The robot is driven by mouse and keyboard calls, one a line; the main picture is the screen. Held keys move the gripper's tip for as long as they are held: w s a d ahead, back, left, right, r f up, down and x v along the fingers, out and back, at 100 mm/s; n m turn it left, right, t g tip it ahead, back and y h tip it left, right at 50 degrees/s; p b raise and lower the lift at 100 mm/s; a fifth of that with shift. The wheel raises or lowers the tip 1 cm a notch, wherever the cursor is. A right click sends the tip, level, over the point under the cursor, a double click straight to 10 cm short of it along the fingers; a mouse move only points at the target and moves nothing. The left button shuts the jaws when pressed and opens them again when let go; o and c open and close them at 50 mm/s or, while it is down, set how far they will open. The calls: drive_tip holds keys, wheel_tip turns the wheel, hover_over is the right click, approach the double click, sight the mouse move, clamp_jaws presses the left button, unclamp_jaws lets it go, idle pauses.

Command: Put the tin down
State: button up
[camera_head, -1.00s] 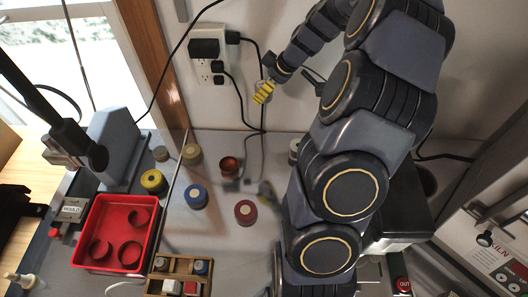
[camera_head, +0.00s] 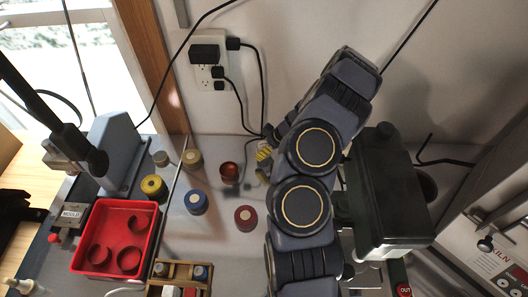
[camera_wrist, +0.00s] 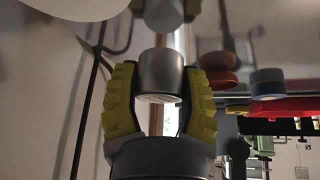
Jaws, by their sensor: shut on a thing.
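My gripper (camera_head: 264,153) has yellow ribbed fingers and is low at the back of the bench, partly hidden by my arm in the head view. In the wrist view my gripper (camera_wrist: 160,70) is shut on a plain grey tin (camera_wrist: 158,76), with one finger on each side. The wrist picture is upside down, with the glossy bench along the top. The tin's reflection shows across a small gap, so the tin looks slightly above the bench. I cannot make the tin out in the head view.
Near my gripper stand a copper cup (camera_head: 229,171), a maroon roll (camera_head: 246,216) and a blue roll (camera_head: 196,200). Further left are a yellow roll (camera_head: 153,186), a red tray (camera_head: 77,265) with rings and a wooden caddy (camera_head: 152,291). A dark machine (camera_head: 390,195) stands right.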

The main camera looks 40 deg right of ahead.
drive_tip(key=shift+f, duration=0.95)
drive_tip(key=shift+f, duration=0.1)
drive_tip(key=o, duration=1)
drive_tip(key=shift+o, duration=0.2)
